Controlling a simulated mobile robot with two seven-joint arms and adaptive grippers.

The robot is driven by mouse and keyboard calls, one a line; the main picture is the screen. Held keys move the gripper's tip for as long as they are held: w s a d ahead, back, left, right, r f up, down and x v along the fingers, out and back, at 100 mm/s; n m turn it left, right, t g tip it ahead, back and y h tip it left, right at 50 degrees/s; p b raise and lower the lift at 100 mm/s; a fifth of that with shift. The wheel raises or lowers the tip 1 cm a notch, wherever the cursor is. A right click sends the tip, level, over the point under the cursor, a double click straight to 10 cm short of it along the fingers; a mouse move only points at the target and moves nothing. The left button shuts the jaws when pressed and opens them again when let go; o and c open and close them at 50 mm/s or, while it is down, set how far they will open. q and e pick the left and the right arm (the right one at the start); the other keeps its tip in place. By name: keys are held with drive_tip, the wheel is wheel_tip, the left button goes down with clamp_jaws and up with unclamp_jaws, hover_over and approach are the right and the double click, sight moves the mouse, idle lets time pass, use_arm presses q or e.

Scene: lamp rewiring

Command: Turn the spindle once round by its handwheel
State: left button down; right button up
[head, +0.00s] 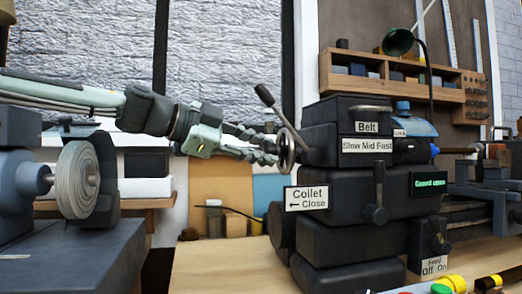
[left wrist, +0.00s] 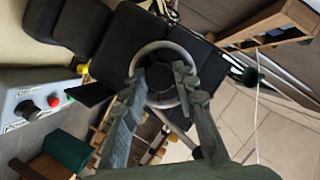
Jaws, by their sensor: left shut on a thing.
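The handwheel (head: 287,149) is a dark ring at the left end of the black lathe headstock (head: 352,190). In the left wrist view the handwheel (left wrist: 140,62) shows as a grey ring around a dark hub. My left gripper (head: 272,150) reaches it from the left. Its two fingers (left wrist: 172,82) lie across the ring on either side of the hub, shut on the handwheel. The exact contact points are hard to see. The spindle itself is hidden inside the headstock. My right gripper does not show.
A lever with a dark knob (head: 264,95) stands just above my left gripper. A "Collet Close" sign (head: 307,198) and a lever (head: 376,200) are on the headstock front. A grinder wheel (head: 78,180) stands at left. A wooden rack (head: 400,78) hangs behind.

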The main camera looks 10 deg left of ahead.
use_arm(q)
drive_tip(key=c, duration=1.2)
unclamp_jaws()
drive_tip(key=v, duration=1.2)
drive_tip(key=shift+a, duration=0.1)
